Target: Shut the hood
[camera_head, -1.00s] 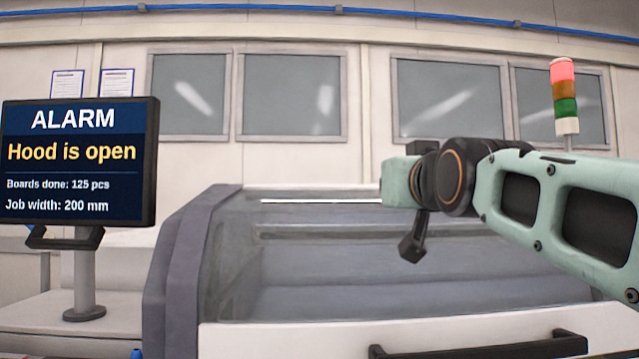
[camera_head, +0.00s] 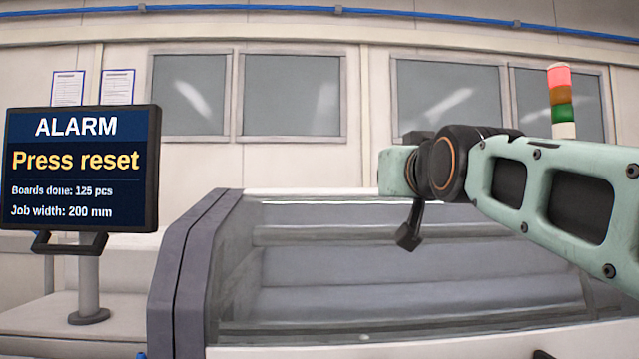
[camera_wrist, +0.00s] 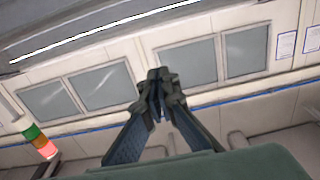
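The hood (camera_head: 178,270) is a grey-sided cover with a large clear window, and it lies low over the machine. Its front edge is at the bottom of the head view, where only a small dark piece of the handle (camera_head: 541,354) shows. The monitor (camera_head: 82,168) at the left reads "ALARM", "Press reset". My gripper (camera_head: 408,238) hangs above the hood window, apart from the handle. In the wrist view its fingers (camera_wrist: 159,82) meet at the tips with nothing between them.
A signal tower (camera_head: 562,100) at the right back shows its red top lit. A wall with windows (camera_head: 290,97) stands behind the machine. The air above the hood is free except for my arm.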

